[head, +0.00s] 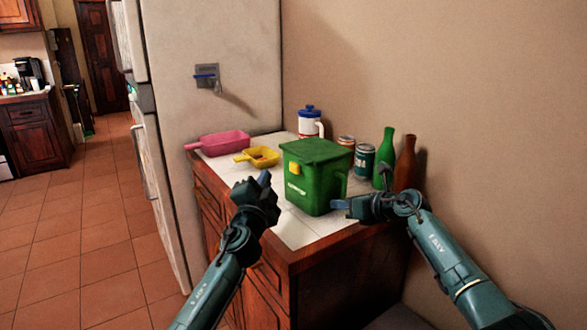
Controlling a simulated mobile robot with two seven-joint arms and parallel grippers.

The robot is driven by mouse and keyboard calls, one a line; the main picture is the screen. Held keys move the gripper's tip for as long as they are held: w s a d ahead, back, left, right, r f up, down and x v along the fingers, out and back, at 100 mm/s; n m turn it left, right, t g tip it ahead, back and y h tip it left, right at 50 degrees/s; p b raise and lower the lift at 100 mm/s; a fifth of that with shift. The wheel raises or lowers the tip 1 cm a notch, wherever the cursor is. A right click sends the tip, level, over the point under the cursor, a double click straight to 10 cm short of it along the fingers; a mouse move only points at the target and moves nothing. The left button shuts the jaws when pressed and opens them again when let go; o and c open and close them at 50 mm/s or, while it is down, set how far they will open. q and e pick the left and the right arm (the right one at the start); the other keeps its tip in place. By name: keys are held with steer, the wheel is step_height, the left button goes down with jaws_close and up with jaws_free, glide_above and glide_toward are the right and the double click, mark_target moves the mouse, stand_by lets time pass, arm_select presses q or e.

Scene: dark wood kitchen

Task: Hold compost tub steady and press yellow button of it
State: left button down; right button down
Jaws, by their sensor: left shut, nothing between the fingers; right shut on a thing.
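The green compost tub (316,179) stands upright on the white tiled counter, with its lid down. Its yellow button (294,168) is on the front face, near the top left. My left gripper (264,178) is shut and empty, in front of the tub and to the left of the button, apart from it in the picture. My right gripper (340,204) is at the tub's lower right side, shut on a part of the tub; the exact grip is hard to make out. The handle-like part on the tub's right side shows just above it.
A pink scoop (224,144) and a yellow scoop (262,157) lie left of the tub. A white jug (310,122), cans (364,160), a green bottle (386,155) and a brown bottle (405,165) stand behind and right. The fridge (215,110) borders the counter's left.

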mark_target(295, 168)
arm_select(q)
steer(key=shift+w+d, duration=0.8)
steer(key=shift+d, duration=0.2)
steer(key=shift+w+d, duration=0.75)
steer(key=shift+d, duration=0.2)
arm_select(e)
steer(key=shift+s+f, duration=0.1)
steer(key=shift+f, duration=0.15)
stand_by(0.4)
arm_select(q)
steer(key=shift+w+d+f, duration=0.1)
steer(key=shift+w+d, duration=0.25)
